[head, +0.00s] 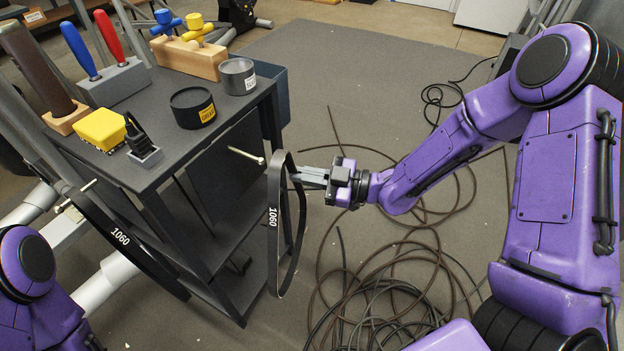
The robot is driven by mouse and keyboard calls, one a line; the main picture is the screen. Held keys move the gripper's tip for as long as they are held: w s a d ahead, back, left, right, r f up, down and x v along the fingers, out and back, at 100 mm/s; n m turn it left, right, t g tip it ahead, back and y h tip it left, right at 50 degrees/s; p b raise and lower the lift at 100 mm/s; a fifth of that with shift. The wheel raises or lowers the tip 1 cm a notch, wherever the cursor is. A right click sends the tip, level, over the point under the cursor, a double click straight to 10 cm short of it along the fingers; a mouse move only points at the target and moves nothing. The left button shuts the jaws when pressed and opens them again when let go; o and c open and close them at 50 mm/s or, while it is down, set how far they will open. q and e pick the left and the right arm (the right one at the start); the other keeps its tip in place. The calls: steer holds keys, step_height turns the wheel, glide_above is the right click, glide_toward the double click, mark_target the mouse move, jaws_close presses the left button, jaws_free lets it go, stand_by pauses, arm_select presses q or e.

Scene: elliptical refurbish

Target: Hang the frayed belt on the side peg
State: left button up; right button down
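A black loop belt (273,245) marked 1060 hangs upright from my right gripper (297,176). The gripper's fingers are shut on the belt's upper right edge. A pale side peg (246,155) sticks out from the right side of the dark cart. The held belt is just right of the peg's tip, and I cannot tell whether they touch. A second black belt (146,258), also marked 1060, hangs by another peg (76,196) at the cart's left side. Fraying is too small to see on either belt. My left arm shows at the lower left; its gripper is out of view.
Loose cables (390,300) lie on the floor at right. Open floor lies behind.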

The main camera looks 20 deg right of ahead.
steer(key=shift+w+a+f+b, duration=0.15)
steer(key=shift+w+a+b, duration=0.4)
steer(key=shift+w+a, duration=0.65)
steer(key=shift+w+a+f+b, duration=0.15)
steer(key=shift+w+a+b, duration=0.35)
steer(key=shift+w+a, duration=0.7)
steer(key=shift+w+a+f+b, duration=0.1)
steer(key=shift+w+f+b, duration=0.65)
steer(key=shift+f, duration=0.05)
steer(key=c, duration=1.2)
jaws_free()
steer(key=shift+c, duration=0.2)
